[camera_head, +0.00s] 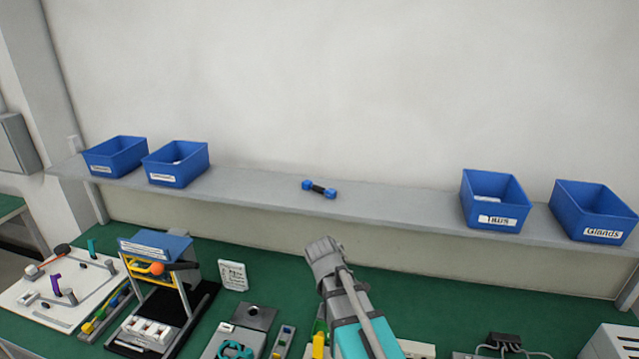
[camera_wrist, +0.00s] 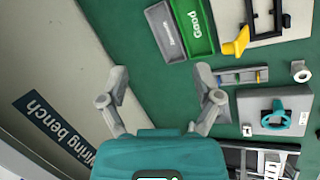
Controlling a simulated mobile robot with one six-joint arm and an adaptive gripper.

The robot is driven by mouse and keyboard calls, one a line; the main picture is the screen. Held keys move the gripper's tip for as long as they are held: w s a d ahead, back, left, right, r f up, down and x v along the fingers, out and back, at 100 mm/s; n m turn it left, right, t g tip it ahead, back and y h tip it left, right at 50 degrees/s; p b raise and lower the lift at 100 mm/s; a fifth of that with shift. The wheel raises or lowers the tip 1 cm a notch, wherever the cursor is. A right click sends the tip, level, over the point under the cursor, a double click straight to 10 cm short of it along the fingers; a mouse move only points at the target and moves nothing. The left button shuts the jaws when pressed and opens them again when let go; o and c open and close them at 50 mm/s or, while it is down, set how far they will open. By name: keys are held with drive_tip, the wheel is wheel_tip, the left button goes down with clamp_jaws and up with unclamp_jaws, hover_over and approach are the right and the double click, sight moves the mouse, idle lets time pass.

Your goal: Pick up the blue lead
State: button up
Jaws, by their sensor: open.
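A short dark piece with blue ends (camera_head: 319,188) lies on the grey shelf in the head view. It is the only blue lead-like thing I can make out, though at this size I cannot be sure that it is the lead. My gripper (camera_wrist: 160,72) is open and empty in the wrist view, its two grey fingers spread over bare green bench near the front edge. The blue-ended piece is not in the wrist view. In the head view my arm rises from the bottom middle, below the shelf, and the fingers cannot be made out.
The shelf (camera_head: 400,203) carries blue bins at left (camera_head: 176,164) and right (camera_head: 495,199); its middle is otherwise clear. Below, the green bench (camera_head: 420,290) holds a rack (camera_head: 160,270), a white board (camera_head: 60,290) and several fixtures.

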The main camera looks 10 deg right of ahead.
drive_tip(key=w+a+r+n+t+h+p, duration=0.2)
drive_tip(key=w+a+r+n+t+p, duration=0.1)
drive_tip(key=w+r+n, duration=0.6)
drive_tip(key=w+a+r+n+t+h+p, duration=0.3)
drive_tip(key=w+a+r+n+t+p, duration=0.1)
drive_tip(key=w+a+r+n, duration=0.3)
wheel_tip(320, 180, up, 3)
drive_tip(key=shift+w+r+n+p, duration=0.2)
drive_tip(key=shift+w+n+p, duration=0.6)
drive_tip(key=shift+w+n, duration=0.35)
drive_tip(key=shift+d, duration=0.1)
drive_tip(key=b, duration=0.3)
approach(328, 195)
drive_tip(key=x, duration=0.3)
drive_tip(key=shift+w+a+f, duration=0.1)
drive_tip(key=shift+a+f, duration=0.1)
drive_tip(key=shift+f, duration=0.05)
drive_tip(key=shift+w+d, duration=0.2)
drive_tip(key=shift+d, duration=0.1)
drive_tip(key=shift+w+f, duration=0.1)
drive_tip(key=shift+b+x, duration=1.25)
drive_tip(key=shift+x, duration=1.25)
drive_tip(key=shift+d, duration=0.2)
